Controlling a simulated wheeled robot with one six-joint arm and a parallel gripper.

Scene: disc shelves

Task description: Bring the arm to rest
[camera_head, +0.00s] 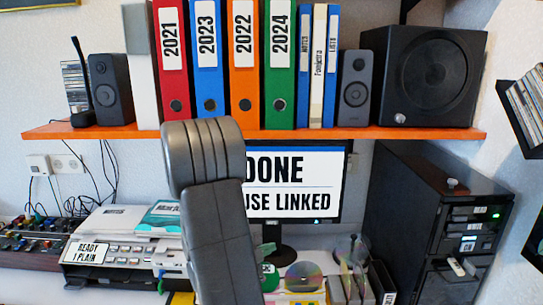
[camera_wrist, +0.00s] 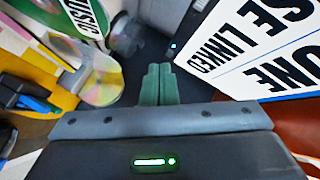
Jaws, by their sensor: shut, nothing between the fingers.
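My arm rises in the middle of the head view, with its grey links in front of the monitor and desk. My gripper (camera_wrist: 158,72) shows in the wrist view as two green fingers pressed together, with nothing between them. In the head view the gripper itself cannot be made out. In the wrist view the monitor screen (camera_wrist: 262,45) is close on the right, turned on its side, apart from the fingers. The monitor (camera_head: 300,190) reads "DONE" and "USE LINKED" in the head view, partly hidden by my arm.
A black tower (camera_head: 405,215) stands right. A device labelled "READY 1 PLAIN" (camera_head: 110,277) is on the left. Discs (camera_head: 303,277) lie on the desk beside my arm; discs (camera_wrist: 103,82) also show left of the fingers.

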